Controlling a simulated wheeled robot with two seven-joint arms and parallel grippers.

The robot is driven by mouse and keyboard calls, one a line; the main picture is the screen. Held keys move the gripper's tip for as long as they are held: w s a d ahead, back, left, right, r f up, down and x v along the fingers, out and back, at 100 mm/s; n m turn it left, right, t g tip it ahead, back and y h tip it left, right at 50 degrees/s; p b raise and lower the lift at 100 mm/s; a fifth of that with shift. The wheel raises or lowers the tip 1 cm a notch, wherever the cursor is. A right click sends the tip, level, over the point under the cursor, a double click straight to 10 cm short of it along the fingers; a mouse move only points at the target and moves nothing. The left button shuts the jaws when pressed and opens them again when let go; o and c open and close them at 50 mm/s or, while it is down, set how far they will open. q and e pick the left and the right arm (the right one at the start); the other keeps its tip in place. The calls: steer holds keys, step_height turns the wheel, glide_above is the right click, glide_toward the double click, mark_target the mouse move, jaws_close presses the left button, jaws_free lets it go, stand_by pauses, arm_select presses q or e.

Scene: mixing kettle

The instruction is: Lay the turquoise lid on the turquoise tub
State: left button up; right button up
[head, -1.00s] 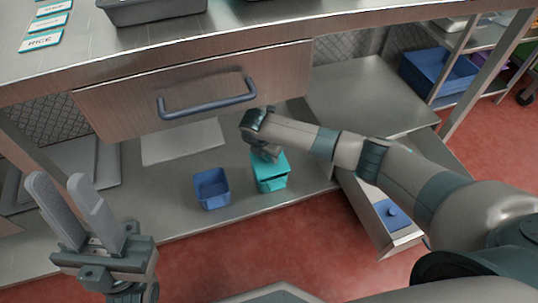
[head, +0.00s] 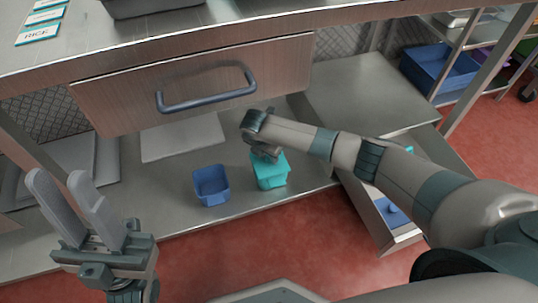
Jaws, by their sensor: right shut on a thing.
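The turquoise tub (head: 272,182) stands on the low steel shelf, right of a blue tub. The turquoise lid (head: 273,163) is at the tub's top, covering its opening from this view. My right gripper (head: 264,151) is over the lid and shut on it; the fingertips are partly hidden by the wrist. I cannot tell whether the lid rests fully flat on the rim. My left gripper (head: 75,207) is open and empty at the lower left, fingers pointing up, away from the tubs.
An open blue tub (head: 211,186) stands close on the left. A closed drawer with a blue handle (head: 207,92) is above the shelf. An open drawer at right holds a blue lid (head: 391,211); a turquoise bit (head: 408,150) shows behind my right arm.

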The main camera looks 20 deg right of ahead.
steer(key=shift+f, duration=0.15)
stand_by(0.4)
steer(key=o, duration=1.6)
